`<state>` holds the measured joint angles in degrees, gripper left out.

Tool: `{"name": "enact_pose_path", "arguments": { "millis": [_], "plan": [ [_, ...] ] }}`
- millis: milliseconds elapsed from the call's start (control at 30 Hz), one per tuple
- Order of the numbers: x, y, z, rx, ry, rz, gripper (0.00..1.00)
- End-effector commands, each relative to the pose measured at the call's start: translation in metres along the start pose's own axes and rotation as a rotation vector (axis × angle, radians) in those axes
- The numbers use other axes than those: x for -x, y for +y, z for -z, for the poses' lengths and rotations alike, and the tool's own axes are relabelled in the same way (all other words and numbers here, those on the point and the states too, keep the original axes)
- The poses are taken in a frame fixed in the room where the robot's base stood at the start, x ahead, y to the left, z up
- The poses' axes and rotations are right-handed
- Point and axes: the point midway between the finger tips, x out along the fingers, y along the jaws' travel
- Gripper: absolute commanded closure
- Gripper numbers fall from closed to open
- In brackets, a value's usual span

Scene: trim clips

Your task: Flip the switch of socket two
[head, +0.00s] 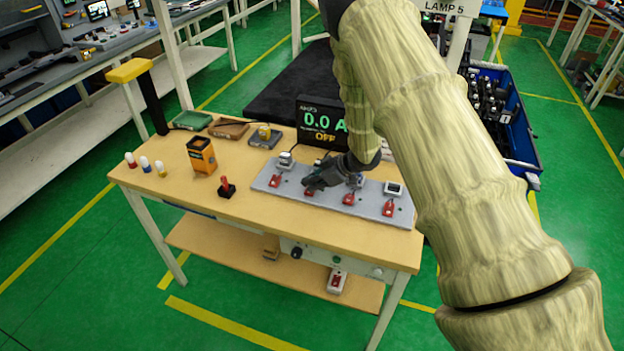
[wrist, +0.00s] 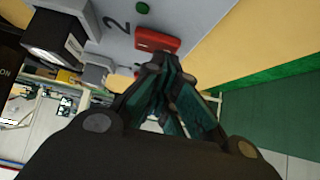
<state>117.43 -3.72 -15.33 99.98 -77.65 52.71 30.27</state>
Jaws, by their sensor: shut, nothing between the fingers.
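The grey socket strip (head: 330,202) lies on the wooden bench, with a row of red switches along its front. In the wrist view the red switch of socket two (wrist: 158,40) sits beside a printed "2" and a small green dot. My gripper (wrist: 155,72) is shut and empty, its fingertips right at that switch's near edge; I cannot tell whether they touch it. In the head view my gripper (head: 316,186) is over the second switch from the left and partly hides it. The switch's tilt is unclear.
The meter display (head: 322,122) behind the strip reads 0.0 A and OFF. Grey and white plugs stand along the strip. To its left are a red-handled black item (head: 227,188), an orange and black box (head: 201,155) and small capped pieces (head: 145,163). The front bench edge is clear.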

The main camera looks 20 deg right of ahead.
Motion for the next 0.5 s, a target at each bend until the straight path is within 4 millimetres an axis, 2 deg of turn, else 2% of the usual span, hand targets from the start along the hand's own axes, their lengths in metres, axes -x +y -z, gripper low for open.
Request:
{"name": "enact_pose_path", "arguments": {
  "millis": [500],
  "plan": [
    [-0.0069,-0.0024,-0.0056,0.035,0.002,-0.037,1.00]
  ]
}}
